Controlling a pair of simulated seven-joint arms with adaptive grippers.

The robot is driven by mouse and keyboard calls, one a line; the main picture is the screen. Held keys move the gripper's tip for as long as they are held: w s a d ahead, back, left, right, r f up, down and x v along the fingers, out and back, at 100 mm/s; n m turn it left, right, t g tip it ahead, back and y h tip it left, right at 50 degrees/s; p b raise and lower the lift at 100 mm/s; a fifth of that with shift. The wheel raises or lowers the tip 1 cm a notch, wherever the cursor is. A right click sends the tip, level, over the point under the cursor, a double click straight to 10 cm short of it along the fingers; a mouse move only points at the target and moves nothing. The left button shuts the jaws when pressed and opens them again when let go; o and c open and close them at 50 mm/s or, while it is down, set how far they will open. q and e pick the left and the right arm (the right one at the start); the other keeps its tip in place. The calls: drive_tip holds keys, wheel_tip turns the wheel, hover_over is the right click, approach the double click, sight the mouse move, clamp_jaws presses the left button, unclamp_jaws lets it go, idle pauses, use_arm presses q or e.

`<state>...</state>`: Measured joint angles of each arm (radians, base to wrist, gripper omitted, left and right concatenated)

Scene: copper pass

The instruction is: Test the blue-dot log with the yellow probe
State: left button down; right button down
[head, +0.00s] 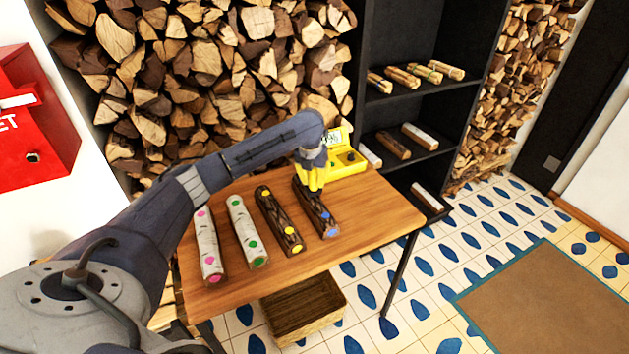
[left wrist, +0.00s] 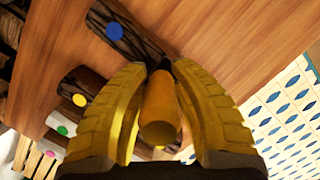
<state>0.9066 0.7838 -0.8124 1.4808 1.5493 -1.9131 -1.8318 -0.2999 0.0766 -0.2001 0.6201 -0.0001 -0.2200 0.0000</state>
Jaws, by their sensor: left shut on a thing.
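The blue-dot log (head: 318,208), dark-barked, lies rightmost in the row on the wooden table (head: 380,215). It also shows in the left wrist view (left wrist: 138,38), one blue dot visible. My left gripper (head: 313,186) is over its far part, pointing down. In the left wrist view its yellow fingers (left wrist: 165,105) are shut on the yellow probe (left wrist: 158,108). The probe's dark tip is at or just above the log; I cannot tell if it touches. The gripper hides the probe in the head view. My right gripper is not in view.
Left of it lie a yellow-dot log (head: 278,218), a green-dot log (head: 244,230) and a pink-dot log (head: 207,245). A yellow meter (head: 348,163) stands at the table's back. A dark shelf (head: 410,105) holds several logs.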

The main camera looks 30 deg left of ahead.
use_arm(q)
drive_tip(key=shift+r, duration=3.15)
drive_tip(key=shift+n, duration=0.3)
